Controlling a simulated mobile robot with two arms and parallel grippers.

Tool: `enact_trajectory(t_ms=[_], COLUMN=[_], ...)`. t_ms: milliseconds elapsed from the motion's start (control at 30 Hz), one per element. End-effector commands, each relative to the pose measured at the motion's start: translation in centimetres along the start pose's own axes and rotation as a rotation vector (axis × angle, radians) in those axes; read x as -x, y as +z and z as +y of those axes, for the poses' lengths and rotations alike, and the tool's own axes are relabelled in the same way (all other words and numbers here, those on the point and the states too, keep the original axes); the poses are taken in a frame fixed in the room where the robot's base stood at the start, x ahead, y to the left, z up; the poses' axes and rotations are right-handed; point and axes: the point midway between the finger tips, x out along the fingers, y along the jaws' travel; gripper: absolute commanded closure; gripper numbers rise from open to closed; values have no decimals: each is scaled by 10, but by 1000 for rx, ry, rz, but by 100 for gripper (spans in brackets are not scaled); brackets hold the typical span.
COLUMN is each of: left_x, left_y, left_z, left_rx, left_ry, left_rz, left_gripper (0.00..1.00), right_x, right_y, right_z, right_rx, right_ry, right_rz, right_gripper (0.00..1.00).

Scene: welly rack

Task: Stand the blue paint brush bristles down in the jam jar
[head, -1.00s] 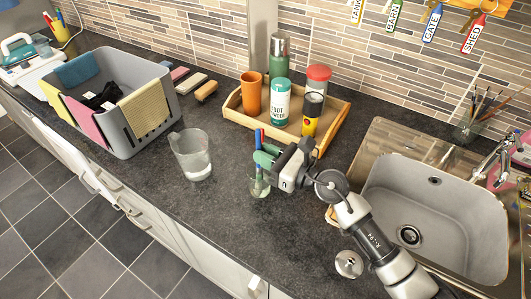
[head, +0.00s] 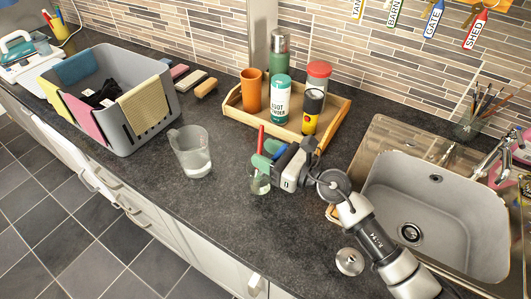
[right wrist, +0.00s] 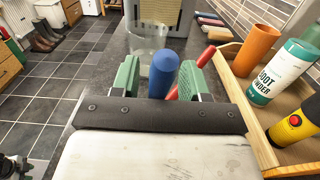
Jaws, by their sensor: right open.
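The jam jar (head: 260,185) is a small clear glass on the dark worktop, just below my right gripper (head: 266,155). A red handle (head: 261,138) rises above the jar beside the green fingers, and it shows tilted in the right wrist view (right wrist: 195,72). The blue paint brush (right wrist: 163,75) shows its rounded handle end between the open fingers in the right wrist view, with gaps visible at the sides. Its bristles are hidden, and the gripper mostly hides it in the head view. I cannot tell how it rests in the jar. My left gripper is out of view.
A glass jug (head: 192,155) stands left of the jar. A wooden tray (head: 236,116) with bottles and a cup is behind. A grey basket (head: 150,130) with cloths stands at left, the sink (head: 435,215) at right. A round metal item (head: 349,261) lies near the front.

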Motion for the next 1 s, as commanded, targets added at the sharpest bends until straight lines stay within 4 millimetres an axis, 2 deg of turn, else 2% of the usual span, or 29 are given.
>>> enact_trajectory(t_ms=[400, 500, 700, 1000], left_x=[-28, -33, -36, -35], left_y=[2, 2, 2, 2], left_z=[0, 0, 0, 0], left_rx=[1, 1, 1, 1], left_ry=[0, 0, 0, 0], left_rz=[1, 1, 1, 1], left_gripper=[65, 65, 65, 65], right_x=[78, 91, 103, 103], right_y=[-5, -5, -2, -1], right_z=[0, 0, 0, 0], right_rx=[3, 1, 0, 0], right_ry=[0, 0, 1, 1], right_rz=[5, 4, 3, 2], right_gripper=[55, 55, 55, 55])
